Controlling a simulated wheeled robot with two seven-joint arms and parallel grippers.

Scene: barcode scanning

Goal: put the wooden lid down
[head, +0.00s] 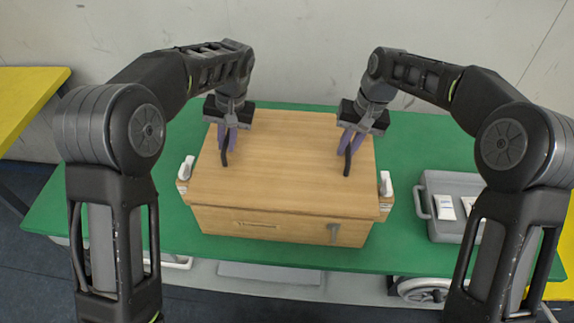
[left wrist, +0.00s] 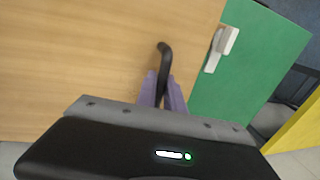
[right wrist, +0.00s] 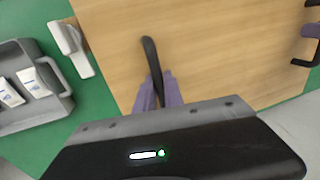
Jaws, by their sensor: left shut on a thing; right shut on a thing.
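The wooden lid (head: 285,165) is a flat light-wood panel on top of a wooden box (head: 275,226) in the middle of the green table. It covers the box top; whether a thin gap is left between them I cannot tell. Two black handles stand on the lid. My left gripper (head: 228,140) is shut on the left black handle (head: 225,157), which also shows in the left wrist view (left wrist: 165,62). My right gripper (head: 350,138) is shut on the right black handle (head: 347,163), seen also in the right wrist view (right wrist: 151,62). The box's inside is hidden.
White latches sit at the box's left side (head: 186,168) and right side (head: 386,184). A grey tray (head: 433,222) with white packets (head: 445,207) stands on the green table (head: 130,205) at the right. A yellow table (head: 28,95) is at the far left. The table left of the box is clear.

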